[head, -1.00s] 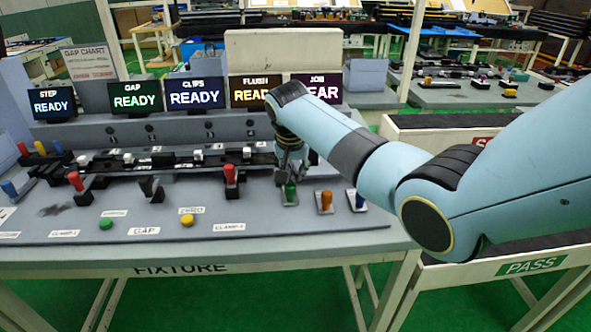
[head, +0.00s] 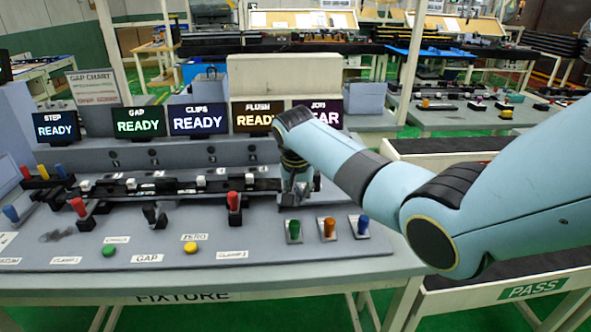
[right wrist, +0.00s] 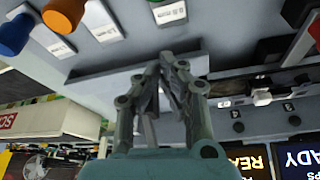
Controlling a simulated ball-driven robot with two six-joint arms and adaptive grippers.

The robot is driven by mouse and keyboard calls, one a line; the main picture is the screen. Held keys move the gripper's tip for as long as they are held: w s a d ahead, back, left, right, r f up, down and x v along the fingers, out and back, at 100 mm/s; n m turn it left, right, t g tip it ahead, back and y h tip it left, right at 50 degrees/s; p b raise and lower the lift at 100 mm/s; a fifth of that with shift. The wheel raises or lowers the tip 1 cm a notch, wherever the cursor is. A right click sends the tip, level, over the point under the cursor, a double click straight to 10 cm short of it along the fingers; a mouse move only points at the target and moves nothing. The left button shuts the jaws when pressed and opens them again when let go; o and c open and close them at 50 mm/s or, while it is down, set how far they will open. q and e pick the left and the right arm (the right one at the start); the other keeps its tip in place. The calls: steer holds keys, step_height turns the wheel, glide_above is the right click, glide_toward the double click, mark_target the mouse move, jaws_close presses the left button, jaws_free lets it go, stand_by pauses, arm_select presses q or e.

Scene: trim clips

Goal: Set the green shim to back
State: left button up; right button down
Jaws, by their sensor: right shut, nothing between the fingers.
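The green shim lever (head: 294,228) stands on a small pale plate at the right end of the grey fixture panel (head: 200,262), left of the orange and blue levers. Its exact tilt is hard to tell. My right gripper (head: 291,198) is shut and empty, just behind and above the green lever, apart from it. In the right wrist view the shut fingers (right wrist: 167,66) point at the panel with nothing between them; the green handle does not show clearly there. My left gripper is not in view.
An orange lever (head: 329,228) and a blue lever (head: 363,225) stand right of the green one. A red-handled clamp (head: 233,202) stands to its left. Behind my gripper are a dark rail and the READY screens (head: 257,117). The panel in front of the levers is clear.

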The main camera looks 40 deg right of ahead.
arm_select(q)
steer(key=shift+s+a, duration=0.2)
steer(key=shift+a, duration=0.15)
arm_select(e)
steer(key=s+v, duration=0.1)
steer(key=v, duration=0.8)
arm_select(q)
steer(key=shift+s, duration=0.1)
arm_select(e)
steer(key=shift+r, duration=0.1)
